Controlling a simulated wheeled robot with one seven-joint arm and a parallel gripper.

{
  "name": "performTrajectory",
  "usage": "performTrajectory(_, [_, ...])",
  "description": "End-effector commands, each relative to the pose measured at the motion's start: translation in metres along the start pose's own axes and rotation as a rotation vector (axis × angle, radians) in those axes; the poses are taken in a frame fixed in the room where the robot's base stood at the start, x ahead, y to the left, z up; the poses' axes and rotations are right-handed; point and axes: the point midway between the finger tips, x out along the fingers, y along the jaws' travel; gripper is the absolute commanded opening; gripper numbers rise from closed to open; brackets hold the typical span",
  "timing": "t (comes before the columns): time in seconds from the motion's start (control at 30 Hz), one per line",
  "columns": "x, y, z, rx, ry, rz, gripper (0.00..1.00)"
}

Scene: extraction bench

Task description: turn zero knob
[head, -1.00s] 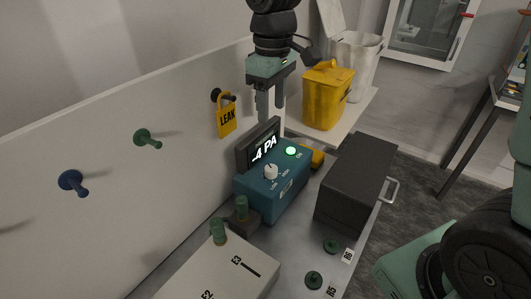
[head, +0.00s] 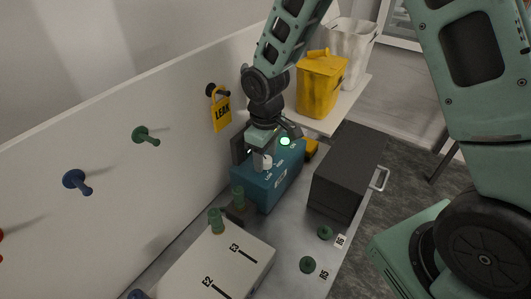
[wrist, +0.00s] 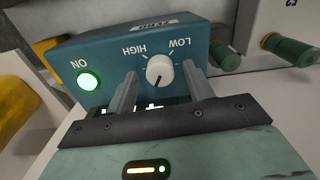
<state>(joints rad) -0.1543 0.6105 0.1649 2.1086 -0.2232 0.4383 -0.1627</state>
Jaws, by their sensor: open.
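The teal box (head: 268,190) stands on the bench, with a white knob (head: 266,163) on its top between LOW and HIGH marks. In the wrist view the white knob (wrist: 159,71) has a dark pointer line aimed toward my gripper's palm. A label on the box's far side there appears to read ZERO (wrist: 152,25). My gripper (wrist: 159,72) is open, one finger on each side of the knob in the picture; I cannot tell whether they touch it. In the head view my gripper (head: 262,160) is low over the box and hides most of its display.
A lit green ON button (wrist: 88,81) is beside the knob. A dark grey box (head: 347,172) stands to the right, a yellow bin (head: 321,86) behind. A yellow LEAK tag (head: 222,112) hangs on the panel. Green posts (head: 238,197) stand in front of the teal box.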

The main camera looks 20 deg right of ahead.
Motion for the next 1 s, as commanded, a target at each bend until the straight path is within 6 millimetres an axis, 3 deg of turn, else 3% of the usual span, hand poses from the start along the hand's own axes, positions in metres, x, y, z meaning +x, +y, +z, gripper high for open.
performTrajectory(0.33, [0.0040, -0.0004, 0.0001, 0.000, 0.000, 0.000, 0.52])
performTrajectory(0.5, [0.0039, -0.0004, 0.0000, 0.000, 0.000, 0.000, 0.07])
performTrajectory(1.0, [0.0046, -0.0002, -0.0005, 0.116, 0.001, 0.001, 0.07])
